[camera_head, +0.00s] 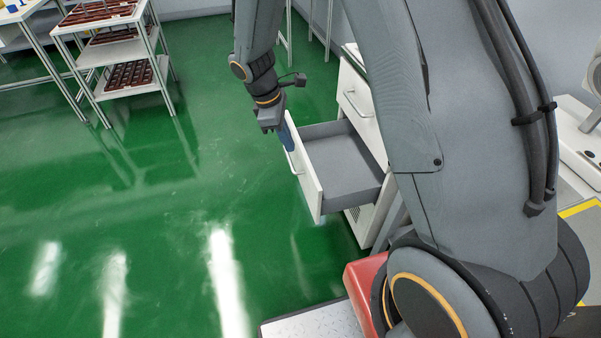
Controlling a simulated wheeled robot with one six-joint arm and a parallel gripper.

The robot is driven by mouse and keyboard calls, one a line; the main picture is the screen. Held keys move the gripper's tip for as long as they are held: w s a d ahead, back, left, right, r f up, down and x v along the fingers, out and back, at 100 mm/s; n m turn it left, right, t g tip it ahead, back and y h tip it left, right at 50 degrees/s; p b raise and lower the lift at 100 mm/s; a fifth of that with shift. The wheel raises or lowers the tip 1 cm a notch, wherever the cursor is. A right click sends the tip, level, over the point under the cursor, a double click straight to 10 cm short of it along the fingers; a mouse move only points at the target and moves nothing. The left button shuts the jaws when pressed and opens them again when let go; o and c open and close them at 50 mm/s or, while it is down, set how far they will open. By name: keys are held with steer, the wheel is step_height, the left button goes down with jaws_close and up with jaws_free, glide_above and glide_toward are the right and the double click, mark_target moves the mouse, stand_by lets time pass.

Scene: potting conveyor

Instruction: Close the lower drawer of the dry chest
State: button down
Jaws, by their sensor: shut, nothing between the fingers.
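The dry chest (362,132) is a white cabinet at the right of centre, partly hidden behind my arm. Its lower drawer (340,183) is pulled well out to the left, and its grey inside looks empty. The drawer's white front panel (306,178) carries a light bar handle (291,157). The upper drawer, with its own handle (352,103), looks closed. My gripper (288,146) points down at the far part of the lower drawer's front panel, close to the handle. The fingers look shut and empty; whether they touch the panel cannot be told.
A metal rack (129,50) with trays of dark pots stands at the upper left beside a white table (28,14). A red block (362,277) and a pale platform (315,322) are at the bottom. The green floor (150,210) left of the drawer is clear.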

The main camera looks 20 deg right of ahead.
steer(key=w+a+f+n+h+b, duration=0.1)
steer(key=w+a+f+n+b, duration=0.1)
steer(key=w+f+n, duration=0.35)
steer(key=d+f+m+p, duration=0.1)
steer(key=d+f+p, duration=0.1)
steer(key=d+f, duration=0.5)
steer(key=shift+s+d+f, duration=0.25)
steer(key=shift+s+f, duration=0.1)
steer(key=shift+f, duration=1.9)
steer(key=shift+m, duration=0.25)
